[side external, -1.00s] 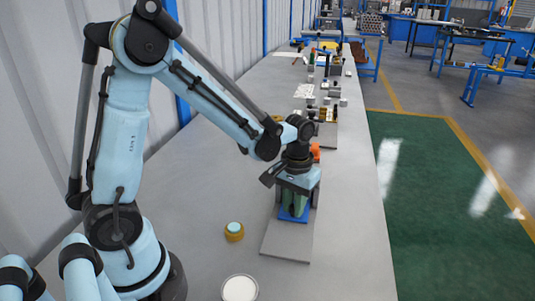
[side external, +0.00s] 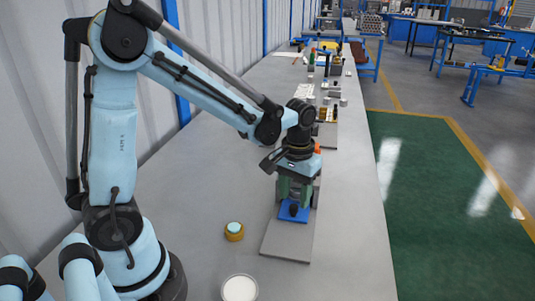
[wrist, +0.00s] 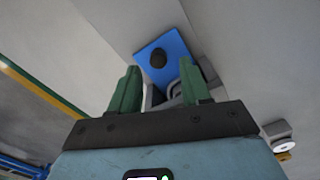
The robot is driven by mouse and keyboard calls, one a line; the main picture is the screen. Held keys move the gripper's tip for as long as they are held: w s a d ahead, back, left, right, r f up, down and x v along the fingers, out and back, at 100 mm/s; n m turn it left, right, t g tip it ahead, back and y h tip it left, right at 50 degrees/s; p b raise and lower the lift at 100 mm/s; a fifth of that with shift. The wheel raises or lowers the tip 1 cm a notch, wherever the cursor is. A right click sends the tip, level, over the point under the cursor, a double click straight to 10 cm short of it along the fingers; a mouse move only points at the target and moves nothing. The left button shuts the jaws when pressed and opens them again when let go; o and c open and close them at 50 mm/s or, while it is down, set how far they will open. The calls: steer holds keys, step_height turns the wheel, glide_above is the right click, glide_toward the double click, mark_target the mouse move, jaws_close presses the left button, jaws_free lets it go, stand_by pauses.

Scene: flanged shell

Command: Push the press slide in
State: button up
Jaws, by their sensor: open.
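The press slide is a blue plate (side external: 299,217) with a black knob (side external: 293,209), low on the grey base plate (side external: 287,246) in the side view. In the wrist view the blue plate (wrist: 176,42) and its knob (wrist: 158,59) show beyond the fingertips. My gripper (side external: 294,194) points down above and just behind the knob, its green fingers apart and empty. In the wrist view, my gripper (wrist: 159,66) has its fingers spread either side of a grey press part. Contact with the slide cannot be told. The gripper hides much of the press body.
A brass-coloured round piece with a teal top (side external: 234,230) stands left of the base plate. A white round dish (side external: 239,288) is at the front. Several small fixtures stand farther along the bench (side external: 355,215). The bench right of the base plate is clear.

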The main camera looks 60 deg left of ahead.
step_height(320, 180, up, 9)
stand_by(0.4)
steer(key=s+d+m+t, duration=0.2)
steer(key=s+m+t, duration=0.2)
steer(key=s+t, duration=0.3)
steer(key=shift+f+m, duration=0.3)
steer(key=shift+f, duration=0.05)
stand_by(0.3)
